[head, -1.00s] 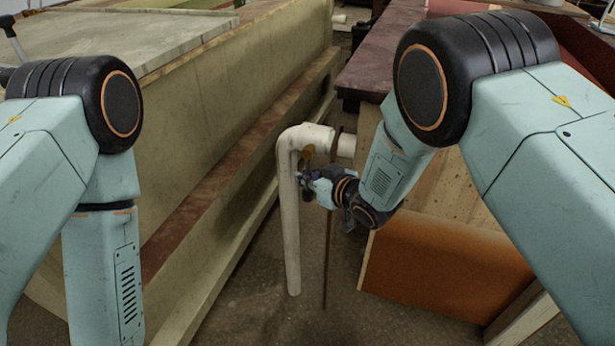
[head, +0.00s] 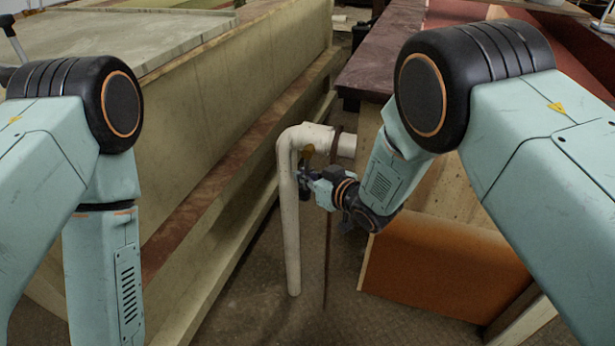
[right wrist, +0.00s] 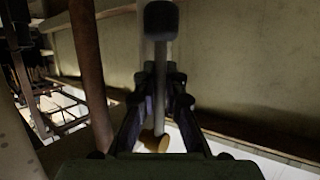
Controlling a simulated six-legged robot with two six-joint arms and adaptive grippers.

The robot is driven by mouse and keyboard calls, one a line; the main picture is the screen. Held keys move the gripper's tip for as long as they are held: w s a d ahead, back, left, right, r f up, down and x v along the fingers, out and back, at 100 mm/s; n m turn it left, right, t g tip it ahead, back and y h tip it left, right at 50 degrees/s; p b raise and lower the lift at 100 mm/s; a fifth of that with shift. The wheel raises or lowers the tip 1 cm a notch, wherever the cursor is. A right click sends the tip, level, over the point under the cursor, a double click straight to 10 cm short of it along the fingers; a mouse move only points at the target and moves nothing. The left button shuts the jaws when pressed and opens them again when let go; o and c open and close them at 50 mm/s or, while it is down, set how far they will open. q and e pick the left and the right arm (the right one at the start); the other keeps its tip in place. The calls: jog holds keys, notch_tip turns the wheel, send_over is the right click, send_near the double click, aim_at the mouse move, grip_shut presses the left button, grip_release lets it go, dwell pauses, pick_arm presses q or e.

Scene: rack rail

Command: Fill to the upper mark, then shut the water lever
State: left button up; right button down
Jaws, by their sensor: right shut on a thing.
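The water lever (right wrist: 161,75) shows in the right wrist view as a pale grey shaft with a dark knob at its top. Its lower end meets a brass-coloured fitting (right wrist: 154,142). My right gripper (right wrist: 160,95) is shut on the shaft below the knob. In the head view the right gripper (head: 305,179) is beside the white pipe (head: 291,225), just below a small brass part (head: 307,152). The gripper hides most of the lever there. No level mark or water can be made out. My left gripper is outside the head view.
A long pale wooden structure (head: 240,110) with a brown ledge runs along the left. An orange-brown panel (head: 445,270) stands right of the pipe. A thin brown rod (head: 327,235) stands close to the pipe. Floor (head: 340,315) is bare in front.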

jog(key=shift+w+a+f+m+t+y+b, duration=0.15)
jog(key=shift+a+m+t+y+b, duration=0.25)
jog(key=shift+a+t+y, duration=0.25)
jog(key=shift+w+a+r+m+t+y+b, duration=0.15)
jog(key=shift+a+r+m+t+y+b, duration=0.1)
jog(key=shift+a+m+t+y+b, duration=0.4)
jog(key=shift+w+a+r+m+t+y+b, duration=0.2)
jog(key=shift+a+r+m+t+y+b, duration=0.15)
jog(key=shift+r+m+t+y+b, duration=0.25)
jog(key=shift+f, duration=0.1)
